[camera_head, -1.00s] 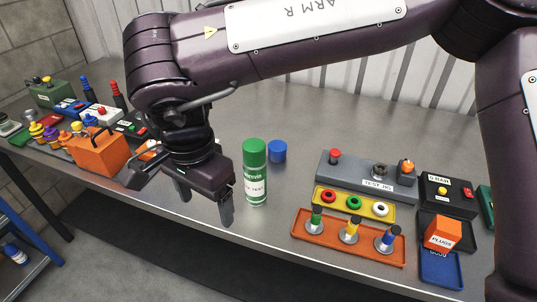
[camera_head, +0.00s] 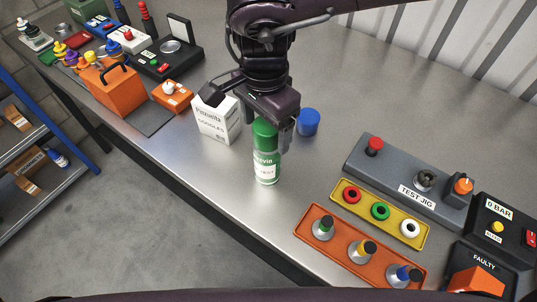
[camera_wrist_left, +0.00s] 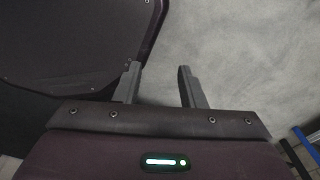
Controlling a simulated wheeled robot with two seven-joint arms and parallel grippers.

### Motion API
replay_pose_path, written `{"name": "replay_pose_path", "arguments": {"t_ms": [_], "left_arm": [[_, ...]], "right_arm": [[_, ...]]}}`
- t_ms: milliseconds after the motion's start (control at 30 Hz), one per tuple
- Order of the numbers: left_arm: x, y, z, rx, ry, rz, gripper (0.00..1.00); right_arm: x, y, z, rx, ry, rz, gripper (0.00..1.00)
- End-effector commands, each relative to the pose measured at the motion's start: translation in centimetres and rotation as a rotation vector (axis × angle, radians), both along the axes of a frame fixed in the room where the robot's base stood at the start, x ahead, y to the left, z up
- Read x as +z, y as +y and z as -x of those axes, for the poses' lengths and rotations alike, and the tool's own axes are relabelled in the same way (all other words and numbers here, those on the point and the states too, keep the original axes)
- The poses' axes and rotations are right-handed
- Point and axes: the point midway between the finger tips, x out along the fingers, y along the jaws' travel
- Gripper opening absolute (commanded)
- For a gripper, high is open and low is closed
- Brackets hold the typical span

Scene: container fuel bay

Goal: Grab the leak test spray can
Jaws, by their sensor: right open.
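The leak test spray can (camera_head: 266,168) stands upright on the grey metal bench, with a green cap and a white and green label. My right gripper (camera_head: 266,138) is open and comes down over the can's cap. One finger shows just right of the cap; the other is mostly hidden beside or behind it. I cannot tell whether the fingers touch the can. My left gripper (camera_wrist_left: 160,85) shows in the left wrist view, open and empty, with grey floor beyond its fingers.
A white goggles box (camera_head: 217,124) stands left of the can and a blue cylinder (camera_head: 308,122) close to its right. The grey test jig (camera_head: 400,180), yellow tray (camera_head: 345,205) and orange tray (camera_head: 338,254) lie to the right. Bare bench lies in front of the can.

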Motion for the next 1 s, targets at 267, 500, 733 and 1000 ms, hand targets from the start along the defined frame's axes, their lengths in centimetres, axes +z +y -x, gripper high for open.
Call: {"name": "replay_pose_path", "arguments": {"t_ms": [267, 500, 733, 1000], "left_arm": [[1.5, -0.1, -0.7, 0.000, -0.012, 0.002, 0.36], [1.5, -0.1, -1.2, -0.001, -0.019, 0.003, 0.36], [1.4, -0.1, -1.0, -0.001, -0.016, 0.002, 0.36], [1.4, -0.2, -0.8, -0.002, -0.013, 0.003, 0.36]], "right_arm": [[-3.7, -0.3, 0.1, -0.001, 0.002, 0.002, 0.76], [-4.2, -0.3, 0.1, -0.001, 0.001, 0.001, 0.76], [-4.2, -0.3, 0.1, -0.001, 0.001, 0.001, 0.52], [-4.2, -0.3, 0.1, -0.001, 0.000, 0.001, 0.17]]}}
